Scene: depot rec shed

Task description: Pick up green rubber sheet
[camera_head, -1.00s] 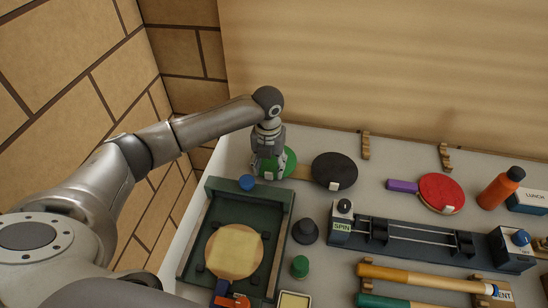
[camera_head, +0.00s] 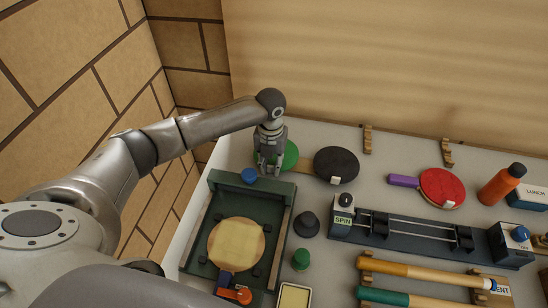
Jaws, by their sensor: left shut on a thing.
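The green rubber sheet (camera_head: 291,155) is a round green disc at the back left of the bench, partly hidden by my left gripper. A pale wooden strip shows just to its right. My left gripper (camera_head: 268,171) comes down over the sheet from above and is shut on it. The fingers cover the place of contact, and I cannot tell whether the sheet is clear of the bench. My right gripper is not in view.
A dark tray (camera_head: 205,236) with a wooden disc (camera_head: 236,245) and a blue knob (camera_head: 249,175) lies just in front. A black paddle (camera_head: 336,165) and red paddle (camera_head: 441,187) lie to the right. A dark dome (camera_head: 306,224) and spin rig (camera_head: 400,233) stand nearer. The wall is close behind.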

